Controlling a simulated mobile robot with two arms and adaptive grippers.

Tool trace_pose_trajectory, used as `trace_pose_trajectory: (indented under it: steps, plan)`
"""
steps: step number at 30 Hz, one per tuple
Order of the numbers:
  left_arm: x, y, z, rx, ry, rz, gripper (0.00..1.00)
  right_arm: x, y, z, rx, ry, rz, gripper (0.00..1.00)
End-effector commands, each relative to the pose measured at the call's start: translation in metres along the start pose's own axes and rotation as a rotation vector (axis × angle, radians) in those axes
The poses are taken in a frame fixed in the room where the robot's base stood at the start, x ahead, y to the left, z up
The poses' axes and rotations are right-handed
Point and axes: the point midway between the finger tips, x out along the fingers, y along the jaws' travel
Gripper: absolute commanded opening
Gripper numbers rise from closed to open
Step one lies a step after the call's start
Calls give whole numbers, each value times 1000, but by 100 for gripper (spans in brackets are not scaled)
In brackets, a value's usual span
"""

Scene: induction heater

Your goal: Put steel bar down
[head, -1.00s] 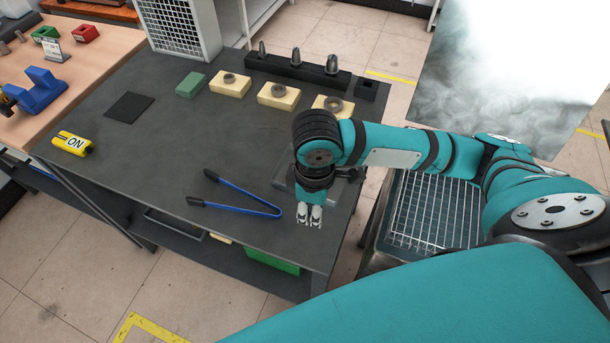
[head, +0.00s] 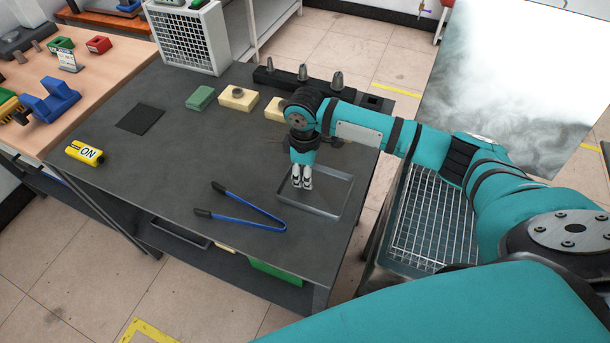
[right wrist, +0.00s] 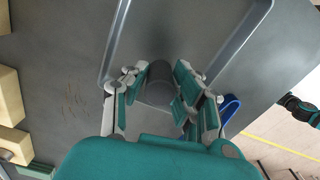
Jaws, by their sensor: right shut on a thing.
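My right gripper (head: 301,186) points down over the shallow grey metal tray (head: 310,212) on the dark table. In the right wrist view, the fingers of this gripper (right wrist: 160,98) are shut on a dark grey round steel bar (right wrist: 158,76), seen nearly end-on. The tray's raised rim (right wrist: 240,38) shows on both sides beyond the fingers. I cannot tell whether the bar touches the tray floor. In the head view the bar is too small or hidden to make out. My left gripper is not in view.
Blue tongs (head: 240,207) lie left of the tray. Yellow blocks (head: 238,98), a green block (head: 200,98) and a black rack (head: 290,78) stand at the back. A yellow ON piece (head: 84,153) lies at the left. The table's middle is clear.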

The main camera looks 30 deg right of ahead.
Motion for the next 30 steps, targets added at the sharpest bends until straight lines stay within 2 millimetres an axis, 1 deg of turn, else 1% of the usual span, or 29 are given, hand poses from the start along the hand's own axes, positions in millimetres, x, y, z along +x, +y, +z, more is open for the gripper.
trace_pose_trajectory:
  steps: [1,5,15,16,21,30]
  plan:
    - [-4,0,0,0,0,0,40,5,0,0,1,-1,-1,0]
    - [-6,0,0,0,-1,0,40,16,0,0,0,0,1,0]
    - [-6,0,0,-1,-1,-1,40,19,0,0,1,1,1,0]
    - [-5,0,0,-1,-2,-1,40,20,0,0,1,1,1,27]
    - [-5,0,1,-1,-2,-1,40,20,0,0,1,1,1,49]
    - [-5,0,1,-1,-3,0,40,18,0,0,1,1,2,49]
